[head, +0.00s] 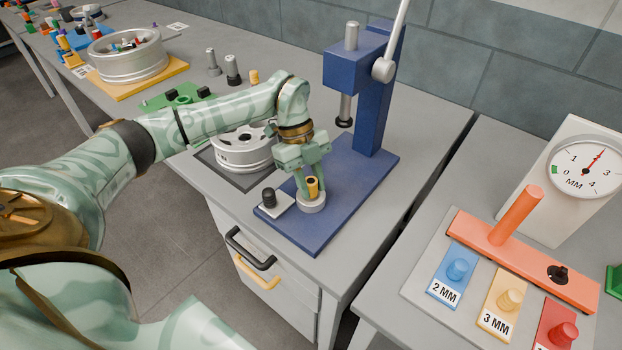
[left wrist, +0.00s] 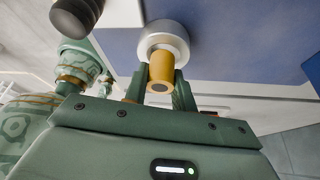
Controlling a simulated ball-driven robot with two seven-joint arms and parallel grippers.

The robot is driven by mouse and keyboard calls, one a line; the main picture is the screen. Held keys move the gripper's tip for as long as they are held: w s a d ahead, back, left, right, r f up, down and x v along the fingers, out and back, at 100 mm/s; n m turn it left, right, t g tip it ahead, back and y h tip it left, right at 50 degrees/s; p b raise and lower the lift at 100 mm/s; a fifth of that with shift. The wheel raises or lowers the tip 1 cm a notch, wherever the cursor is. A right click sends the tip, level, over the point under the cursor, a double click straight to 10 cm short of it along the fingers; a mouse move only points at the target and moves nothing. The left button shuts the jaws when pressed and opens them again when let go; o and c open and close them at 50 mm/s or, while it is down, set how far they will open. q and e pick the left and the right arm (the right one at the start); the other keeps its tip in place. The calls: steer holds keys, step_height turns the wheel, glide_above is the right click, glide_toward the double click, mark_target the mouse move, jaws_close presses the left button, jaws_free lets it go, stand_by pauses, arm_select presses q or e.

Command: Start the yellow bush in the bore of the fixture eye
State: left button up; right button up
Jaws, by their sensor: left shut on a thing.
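The yellow bush (head: 312,187) is a small cylinder with a dark bore, held upright between the fingers of my left gripper (head: 311,181). It also shows in the left wrist view (left wrist: 161,74), between the two green fingers. The fixture eye (head: 311,204) is a light grey ring on the blue press base (head: 330,225). In the left wrist view the eye (left wrist: 163,38) is right at the bush's far end. I cannot tell whether the bush's end is inside the bore or only at its mouth. My right gripper is not in view.
The blue press column (head: 375,100) and its ram (head: 346,103) stand behind the eye. A black knob on a white plate (head: 276,205) sits left of the eye. A silver wheel (head: 243,148) lies farther left. A gauge table with an orange bar (head: 520,262) is at right.

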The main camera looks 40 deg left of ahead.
arm_select(q)
steer(key=shift+f, duration=0.35)
stand_by(0.3)
steer(key=o, duration=1.1)
steer(key=shift+c, duration=0.2)
steer(key=p+v, duration=0.2)
steer(key=v, duration=1.4)
steer(key=shift+p, duration=0.4)
steer(key=shift+w, duration=0.15)
